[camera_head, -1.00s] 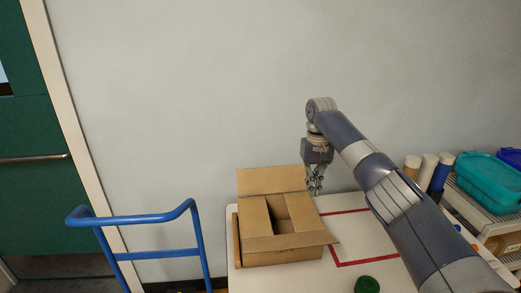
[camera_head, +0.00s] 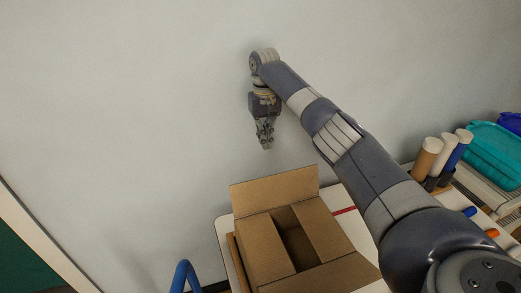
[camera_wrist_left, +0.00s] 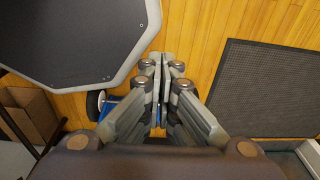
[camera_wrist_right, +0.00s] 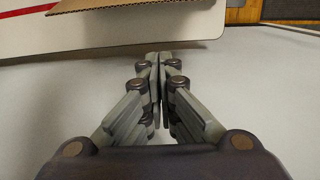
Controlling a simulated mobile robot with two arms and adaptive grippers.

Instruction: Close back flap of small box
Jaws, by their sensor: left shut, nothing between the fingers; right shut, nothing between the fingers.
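The small cardboard box (camera_head: 262,252) stands on the white table in the head view. Its back flap (camera_head: 275,190) stands up, leaning back slightly. The two side flaps lie folded inward with a gap between them, and the front flap (camera_head: 325,277) sticks outward. My right gripper (camera_head: 265,138) is shut and empty, above and behind the back flap, apart from it. In the right wrist view the gripper (camera_wrist_right: 160,60) points toward a cardboard edge (camera_wrist_right: 130,15) at the top. My left gripper (camera_wrist_left: 160,62) is shut and empty over the wooden floor, away from the box.
The wall (camera_head: 130,110) is close behind the table (camera_head: 222,232). Cardboard tubes (camera_head: 427,157) and teal bins (camera_head: 490,150) stand at the right. A blue rail (camera_head: 184,275) is at the lower left. A dark mat (camera_wrist_left: 265,85) lies on the floor in the left wrist view.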

